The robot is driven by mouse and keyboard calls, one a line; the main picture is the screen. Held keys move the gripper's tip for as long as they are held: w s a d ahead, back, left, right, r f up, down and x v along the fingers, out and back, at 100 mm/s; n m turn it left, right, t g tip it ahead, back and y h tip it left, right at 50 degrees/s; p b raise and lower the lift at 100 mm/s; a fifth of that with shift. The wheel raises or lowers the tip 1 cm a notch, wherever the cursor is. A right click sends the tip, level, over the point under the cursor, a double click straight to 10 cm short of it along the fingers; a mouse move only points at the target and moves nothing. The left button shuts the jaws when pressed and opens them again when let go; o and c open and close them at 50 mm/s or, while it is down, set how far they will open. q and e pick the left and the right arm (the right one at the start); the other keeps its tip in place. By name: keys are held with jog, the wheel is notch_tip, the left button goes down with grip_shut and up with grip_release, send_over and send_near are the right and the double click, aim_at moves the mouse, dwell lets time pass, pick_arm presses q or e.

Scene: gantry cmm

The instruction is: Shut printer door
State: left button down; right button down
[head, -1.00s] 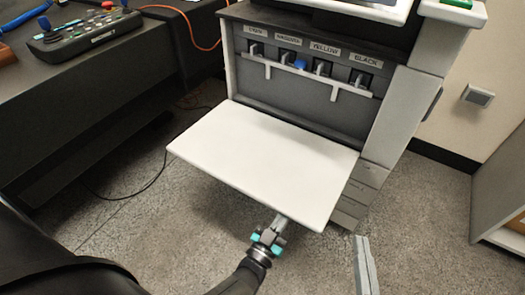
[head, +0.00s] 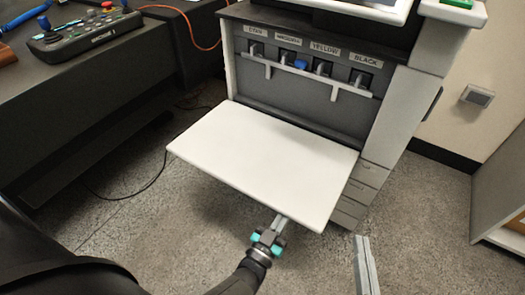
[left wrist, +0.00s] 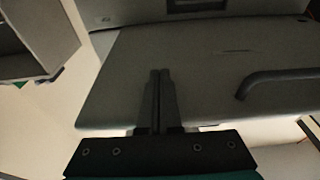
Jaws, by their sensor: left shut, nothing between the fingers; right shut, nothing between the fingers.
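The printer (head: 400,125) stands with its white front door (head: 265,160) swung down open, lying about level. Behind it the toner bay (head: 300,100) is exposed. My left gripper (head: 283,219) is shut and empty at the door's near edge, its fingertips partly hidden beneath the door. In the left wrist view its closed fingers (left wrist: 160,75) point at the door's shaded outer face (left wrist: 210,70), which has a dark handle (left wrist: 275,82). I cannot tell whether they touch. My right gripper (head: 362,240) is shut and empty, right of the door's near corner and apart from it.
A dark table (head: 95,100) with a control box (head: 85,30) stands at the left. A cable (head: 140,190) lies on the floor beside it. A pale cabinet (head: 500,190) is at the right edge. Open floor (head: 420,230) lies right of the printer.

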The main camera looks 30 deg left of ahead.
aim_at(290, 200)
pick_arm(q)
jog(key=shift+r, duration=0.15)
notch_tip(290, 200, up, 5)
jog(key=p, duration=0.4)
jog(key=shift+w+f, duration=0.1)
jog(key=shift+f, duration=0.1)
jog(key=r+p, duration=0.2)
jog(key=w+r+p, duration=0.1)
jog(key=r, duration=0.1)
jog(key=shift+p, duration=0.4)
jog(key=w+d+r+p, duration=0.1)
jog(key=w+r+p, duration=0.3)
jog(key=w+r, duration=1.3)
jog(key=w, duration=0.2)
jog(key=shift+w+d, duration=0.35)
jog(key=shift+w, duration=0.05)
dwell(1.6)
jog(key=shift+r, duration=0.1)
